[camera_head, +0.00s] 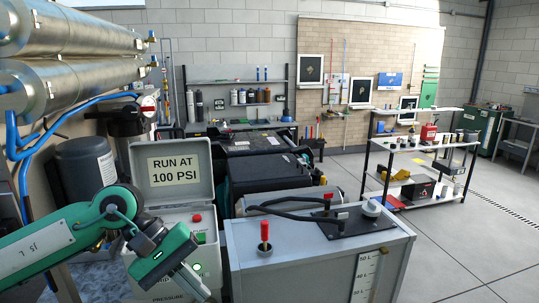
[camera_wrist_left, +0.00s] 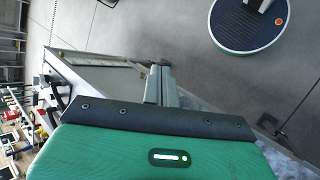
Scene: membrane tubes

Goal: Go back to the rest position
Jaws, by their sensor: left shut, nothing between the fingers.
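My left gripper (camera_head: 200,288) is in the lower left of the head view, with its arm coming in from the left. It is in front of the open control box (camera_head: 172,168), whose lid reads "RUN AT 100 PSI". The fingers point down and to the right, and I see nothing held in them. In the left wrist view the gripper (camera_wrist_left: 158,85) shows shut fingers, apart from the grey tank beyond. My right gripper is in neither view.
The grey tank (camera_head: 300,262) with a red-topped valve (camera_head: 265,233) stands right of the left gripper. Metal membrane tubes (camera_head: 75,35) run along the upper left. A shelf cart (camera_head: 420,147) stands farther right. Open floor (camera_head: 465,235) lies to the right.

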